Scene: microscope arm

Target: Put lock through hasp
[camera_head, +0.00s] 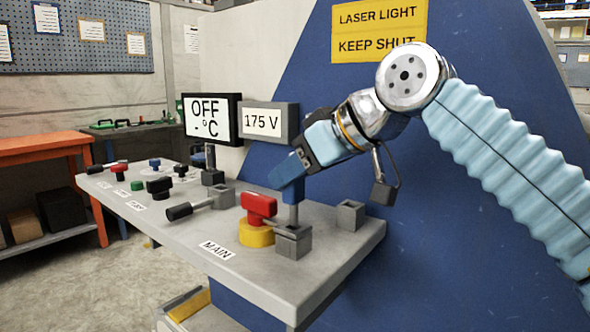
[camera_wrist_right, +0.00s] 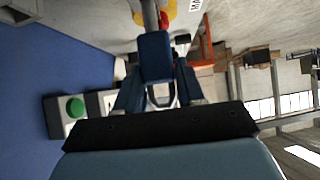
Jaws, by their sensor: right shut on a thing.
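My right gripper (camera_head: 290,190) is shut on the upper part of the lock (camera_head: 293,215), which shows as a grey upright post below the blue fingers. The lock's lower end meets the grey square hasp block (camera_head: 293,241); I cannot tell how deep it goes in. The block stands right beside the red switch handle (camera_head: 259,206) on its yellow base, near the MAIN label. In the right wrist view, the closed blue fingers (camera_wrist_right: 155,57) hide most of the lock, and a grey length (camera_wrist_right: 150,14) shows beyond them. My left gripper is not in view.
An empty grey square block (camera_head: 350,215) stands to the right on the grey shelf (camera_head: 190,238). A black-ended lever (camera_head: 180,211) and several knobs lie left. Two displays (camera_head: 212,117) stand behind.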

